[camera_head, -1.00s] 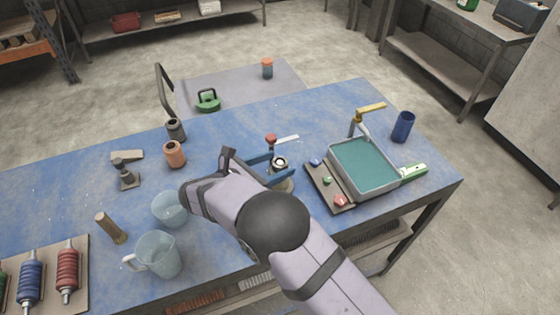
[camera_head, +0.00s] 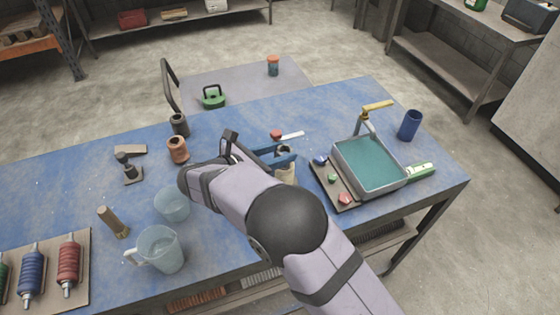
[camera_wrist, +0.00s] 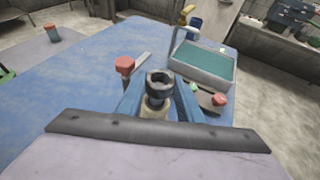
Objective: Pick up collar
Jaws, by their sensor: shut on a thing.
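My gripper (camera_head: 278,155) has blue fingers shut on a dark ring, which I take to be the collar (camera_wrist: 160,85). In the wrist view the collar sits upright between the fingers (camera_wrist: 158,100), with its round opening facing up. A pale beige cylindrical piece (camera_wrist: 155,110) shows just below it. In the head view the collar (camera_head: 284,149) is partly hidden by the fingers, and the beige piece (camera_head: 287,172) stands under it. I cannot tell whether collar and beige piece touch.
A grey tray with a teal inside (camera_head: 372,165) and a small board with coloured knobs (camera_head: 334,180) stand right of my gripper. A red-capped item (camera_head: 276,135) is close behind. A copper-coloured jar (camera_head: 178,150) and clear vessels (camera_head: 160,249) are left. The blue table's back is mostly clear.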

